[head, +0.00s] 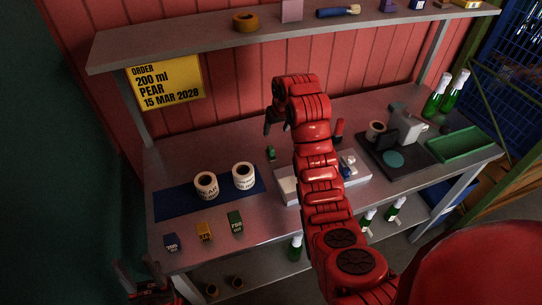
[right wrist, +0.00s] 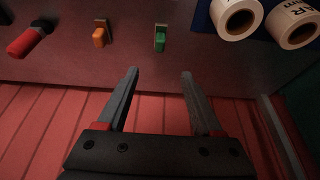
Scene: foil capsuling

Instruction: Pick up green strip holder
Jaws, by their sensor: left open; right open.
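The small green strip holder (head: 271,153) stands on the bench, behind and right of the two label rolls. It also shows in the right wrist view (right wrist: 160,40), at top centre beyond the fingertips. My right gripper (head: 277,124) hangs above the back of the bench, over and behind the holder. In the right wrist view its two fingers (right wrist: 160,73) are apart with nothing between them. My left gripper (head: 143,284) is low at the bottom left, off the bench's front corner, far from the holder; it is open.
Two label rolls (head: 205,186) sit on a blue mat (head: 172,206). Blue, yellow and green blocks (head: 235,222) line the front. A shelf (head: 190,42) overhangs the back.

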